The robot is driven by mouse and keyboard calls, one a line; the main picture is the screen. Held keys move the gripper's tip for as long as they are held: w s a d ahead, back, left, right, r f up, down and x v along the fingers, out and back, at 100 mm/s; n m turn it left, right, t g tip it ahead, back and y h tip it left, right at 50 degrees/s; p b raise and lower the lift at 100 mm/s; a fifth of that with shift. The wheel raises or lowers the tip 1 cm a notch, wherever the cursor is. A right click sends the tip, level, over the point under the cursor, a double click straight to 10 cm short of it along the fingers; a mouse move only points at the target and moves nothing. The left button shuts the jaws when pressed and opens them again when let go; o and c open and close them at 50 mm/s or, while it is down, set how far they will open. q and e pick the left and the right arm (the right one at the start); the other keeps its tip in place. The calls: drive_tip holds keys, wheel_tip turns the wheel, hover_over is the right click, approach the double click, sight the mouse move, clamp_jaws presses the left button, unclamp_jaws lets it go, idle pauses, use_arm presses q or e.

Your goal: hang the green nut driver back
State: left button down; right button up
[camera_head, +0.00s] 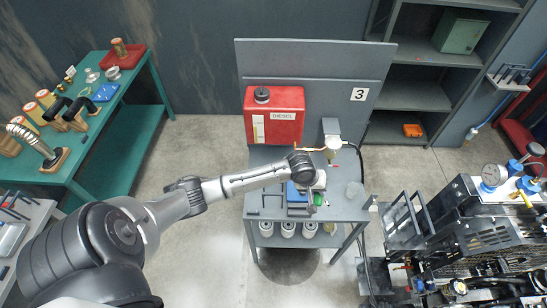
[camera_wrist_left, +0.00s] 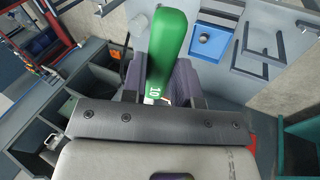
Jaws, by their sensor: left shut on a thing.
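The green nut driver (camera_wrist_left: 166,50) is marked 10 on its handle. My left gripper (camera_wrist_left: 160,85) is shut on it, with the dark jaws on either side of the handle's lower end. In the head view a small green part of the driver (camera_head: 318,199) shows below my left gripper (camera_head: 309,186), over the grey worktable (camera_head: 344,208). The driver's shaft is hidden. My right gripper is in neither view. No hanging place for the driver can be clearly made out.
A red diesel tank (camera_head: 284,130) stands at the table's back. A blue tray (camera_head: 294,194) and dark bars lie on the table under the arm. A small wall rack (camera_head: 510,78) with dark items is at upper right. The engine (camera_head: 490,235) stands at the right.

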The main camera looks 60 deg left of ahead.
use_arm(q)
drive_tip(key=s+a+n+g+y, duration=0.1)
drive_tip(key=s+a+g, duration=0.15)
drive_tip(key=a, duration=0.65)
drive_tip(key=s+a+n+g+y, duration=0.15)
drive_tip(key=s+a, duration=0.25)
drive_tip(key=a, duration=0.5)
wheel_tip(320, 180, down, 16)
drive_tip(key=b, duration=0.9)
drive_tip(key=shift+a+r+g+h, duration=0.15)
drive_tip(key=shift+a+g+h, duration=0.05)
drive_tip(key=shift+g+h, duration=0.15)
drive_tip(key=shift+w+m, duration=0.1)
drive_tip(key=shift+m, duration=0.15)
drive_tip(key=shift+f, duration=0.6)
